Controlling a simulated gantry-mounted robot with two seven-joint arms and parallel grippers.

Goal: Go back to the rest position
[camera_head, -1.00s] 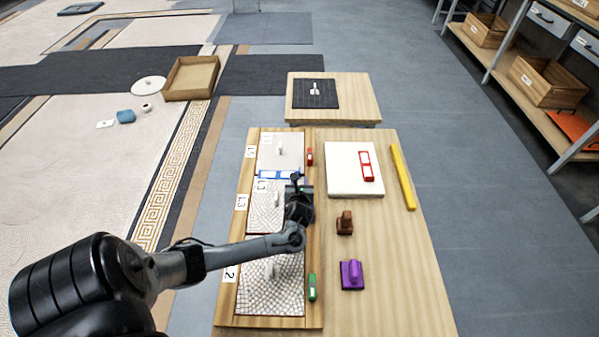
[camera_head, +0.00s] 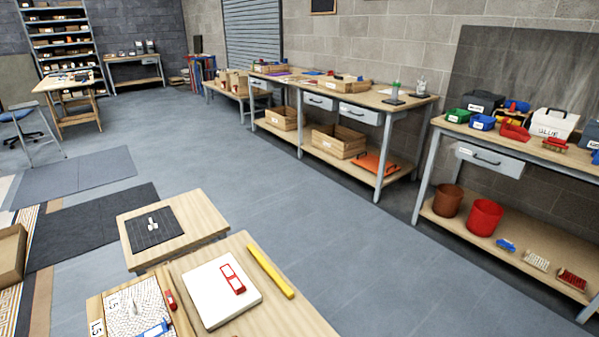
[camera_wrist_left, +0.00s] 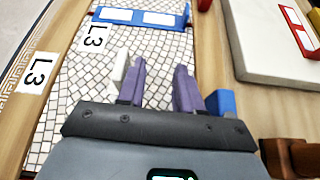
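My left gripper (camera_wrist_left: 159,72) shows in the left wrist view with its two purple fingers apart, open, with mosaic surface visible between them. It is over a mosaic panel (camera_wrist_left: 75,88) marked L3. A white handle (camera_wrist_left: 120,68) shows just beside the left finger; I cannot tell whether they touch. A blue block (camera_wrist_left: 222,102) is partly hidden beside the right finger. A blue and white bar (camera_wrist_left: 140,17) lies across the panel's far edge. Neither arm shows in the head view now, and my right gripper is not in view.
In the head view, a white slab (camera_head: 207,307) with a red frame (camera_head: 232,279) and a yellow bar (camera_head: 270,271) are on the near table. A small table with a dark mat (camera_head: 140,235) stands behind. Shelved benches (camera_head: 352,97) line the right; grey floor is clear between.

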